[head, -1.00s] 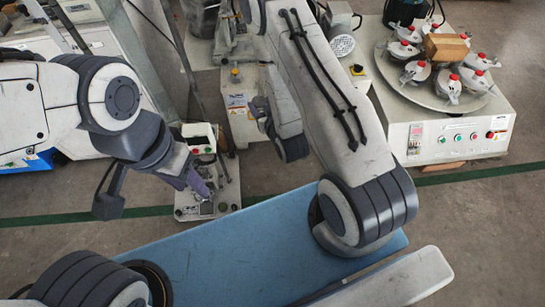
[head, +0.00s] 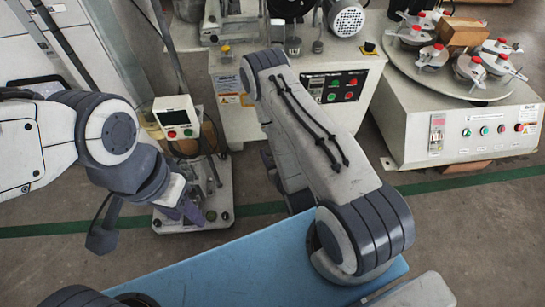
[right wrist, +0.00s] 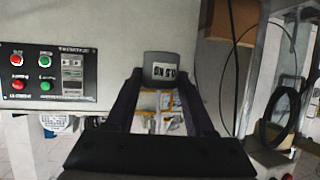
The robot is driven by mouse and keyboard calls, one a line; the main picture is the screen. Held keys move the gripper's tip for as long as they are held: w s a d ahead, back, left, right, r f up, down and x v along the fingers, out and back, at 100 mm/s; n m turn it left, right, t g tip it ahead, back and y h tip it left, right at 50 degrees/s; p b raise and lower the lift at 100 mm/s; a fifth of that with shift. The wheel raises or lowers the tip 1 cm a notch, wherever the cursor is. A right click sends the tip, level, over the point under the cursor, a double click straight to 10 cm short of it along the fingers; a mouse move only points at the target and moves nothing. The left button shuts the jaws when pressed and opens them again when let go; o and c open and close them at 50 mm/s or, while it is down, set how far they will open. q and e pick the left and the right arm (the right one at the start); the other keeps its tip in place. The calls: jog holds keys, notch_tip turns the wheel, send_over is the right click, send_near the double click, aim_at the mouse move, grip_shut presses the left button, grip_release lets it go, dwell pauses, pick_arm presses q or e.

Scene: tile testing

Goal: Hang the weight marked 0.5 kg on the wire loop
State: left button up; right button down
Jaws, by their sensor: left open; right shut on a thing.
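The weight (right wrist: 163,59) is a dark grey block in the right wrist view. It carries a white label with dark marks that appear upside down and read like 0.5. My right gripper (right wrist: 164,82) is shut on it, one dark finger on each side. In the head view my right forearm hides this gripper and the weight. My left gripper (head: 181,212) is open and empty, in front of a small bench device (head: 222,212) with a pale base plate. I cannot make out the wire loop in either view.
A grey machine (head: 228,121) with a button panel stands behind my right arm. A turntable machine (head: 410,140) with several red-capped clamps stands at the right. A blue bench top (head: 270,266) lies in front. Bare floor (head: 465,225) shows at the right.

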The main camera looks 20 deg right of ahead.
jog(key=shift+w+d+f+b, duration=0.1)
jog(key=shift+w+d+b, duration=0.05)
jog(key=shift+w+b, duration=0.4)
jog(key=shift+w+d+b, duration=0.15)
jog(key=shift+w+b, duration=0.2)
jog(key=shift+w, duration=0.25)
jog(key=w+d+f+b, duration=0.1)
jog(key=w+d+b, duration=0.1)
jog(key=w, duration=0.4)
jog(key=w+d+f+b, duration=0.1)
jog(key=w+b, duration=0.2)
jog(key=w, duration=0.4)
jog(key=shift+d, duration=0.4)
dwell(0.4)
jog(key=shift+f, duration=0.15)
jog(key=shift+s+f, duration=0.1)
jog(key=shift+f, duration=0.3)
dwell(0.5)
jog(key=shift+c, duration=0.9)
grip_release()
